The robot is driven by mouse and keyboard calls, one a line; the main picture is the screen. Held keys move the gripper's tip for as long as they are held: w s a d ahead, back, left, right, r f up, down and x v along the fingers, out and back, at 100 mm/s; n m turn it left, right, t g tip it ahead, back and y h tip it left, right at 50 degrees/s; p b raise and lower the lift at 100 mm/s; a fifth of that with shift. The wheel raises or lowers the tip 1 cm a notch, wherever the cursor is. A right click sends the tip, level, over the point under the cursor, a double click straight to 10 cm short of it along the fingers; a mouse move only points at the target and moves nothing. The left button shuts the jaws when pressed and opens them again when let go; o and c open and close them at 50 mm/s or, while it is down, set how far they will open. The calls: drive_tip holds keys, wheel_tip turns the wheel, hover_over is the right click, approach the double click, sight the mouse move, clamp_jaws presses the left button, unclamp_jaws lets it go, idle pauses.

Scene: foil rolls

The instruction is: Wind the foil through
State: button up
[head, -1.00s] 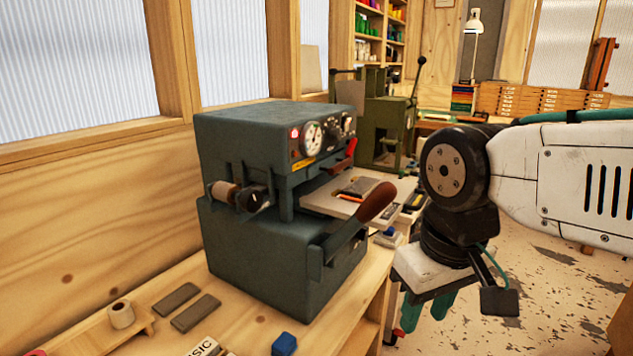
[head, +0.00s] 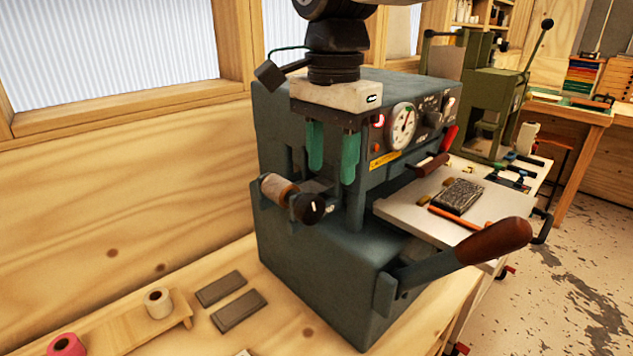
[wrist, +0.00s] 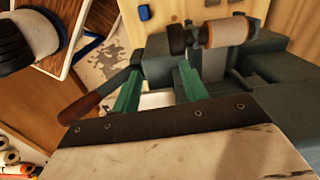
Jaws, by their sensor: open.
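The grey-green foil press (head: 330,265) stands on the wooden bench. On its left side a foil roll (head: 279,188) sits on a spindle with a black knob (head: 308,207). In the wrist view the foil roll (wrist: 228,32) and the black knob (wrist: 180,40) show at the top, beyond the fingers. My gripper (head: 332,165) is open and empty, its two green fingers pointing down just above and behind the knob, in front of the press body. It also shows in the wrist view (wrist: 160,88), fingers apart with nothing between them. I cannot see a loose foil strip.
A press lever with a brown handle (head: 494,240) juts out to the front right. A white shelf (head: 410,208) carries a dark type block (head: 458,196). Spare rolls, a white one (head: 158,302) and a pink one (head: 66,345), and two grey bars (head: 239,311) lie on the bench.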

sight(311, 195)
drive_tip(key=a, duration=0.1)
drive_tip(key=w+a, duration=0.1)
drive_tip(key=a, duration=0.1)
drive_tip(key=shift+f+m, duration=0.15)
drive_tip(key=shift+m, duration=0.15)
wheel_tip(311, 195, down, 7)
drive_tip(key=shift+f, duration=0.2)
